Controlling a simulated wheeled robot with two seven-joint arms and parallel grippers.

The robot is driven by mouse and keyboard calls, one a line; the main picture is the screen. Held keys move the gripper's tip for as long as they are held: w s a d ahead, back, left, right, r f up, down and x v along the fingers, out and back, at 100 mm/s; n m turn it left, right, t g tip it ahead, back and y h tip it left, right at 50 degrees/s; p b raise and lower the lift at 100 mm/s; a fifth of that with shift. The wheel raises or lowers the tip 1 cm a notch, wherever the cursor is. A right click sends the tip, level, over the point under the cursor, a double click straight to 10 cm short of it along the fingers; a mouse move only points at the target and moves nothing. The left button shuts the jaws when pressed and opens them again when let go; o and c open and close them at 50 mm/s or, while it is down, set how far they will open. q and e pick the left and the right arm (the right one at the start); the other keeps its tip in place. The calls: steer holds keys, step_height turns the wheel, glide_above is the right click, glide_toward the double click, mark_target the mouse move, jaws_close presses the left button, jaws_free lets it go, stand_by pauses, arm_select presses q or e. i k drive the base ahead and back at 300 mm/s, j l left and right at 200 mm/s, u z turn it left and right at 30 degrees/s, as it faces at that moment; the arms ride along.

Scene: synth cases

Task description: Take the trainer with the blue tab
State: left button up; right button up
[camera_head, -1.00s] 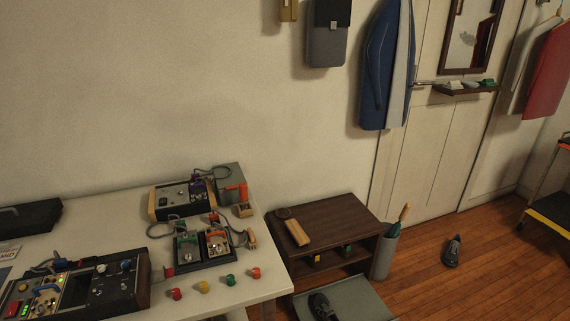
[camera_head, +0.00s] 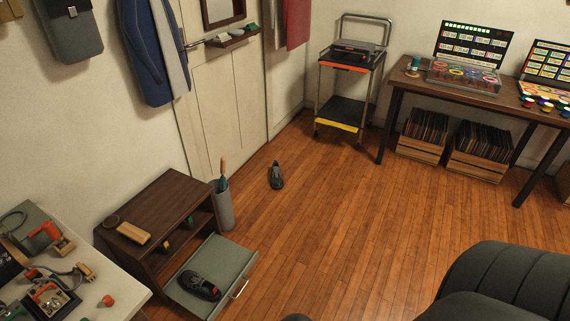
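A dark shoe (camera_head: 276,176) lies alone on the wooden floor near the door. Another dark shoe (camera_head: 201,286) rests on the grey pulled-out tray (camera_head: 236,254) of a low brown shoe rack (camera_head: 160,204). Inside the rack's dark openings I see a small yellow tab (camera_head: 167,246) and a small green tab (camera_head: 190,223); the shoes they may belong to are lost in shadow. I cannot make out a blue tab on any shoe. Neither of my grippers is in view.
An umbrella stand (camera_head: 222,204) stands beside the rack. A white table (camera_head: 112,287) with electronics is at lower left. A trolley (camera_head: 346,82) and a dark desk (camera_head: 462,88) stand at the back. A black padded shape (camera_head: 500,282) fills the lower right. The middle floor is clear.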

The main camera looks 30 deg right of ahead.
mark_target(276, 182)
steer(key=z, duration=0.95)
steer(key=i+l+z, duration=0.35)
steer(key=i, duration=0.2)
steer(key=i+z, duration=0.35)
steer(key=i, duration=0.2)
steer(key=i+z, duration=0.35)
steer(key=i, duration=0.25)
steer(key=i+u, duration=0.4)
steer(key=i+l+u, duration=0.35)
steer(key=i, duration=0.15)
steer(key=i+l+u, duration=0.25)
steer(key=i+u, duration=0.15)
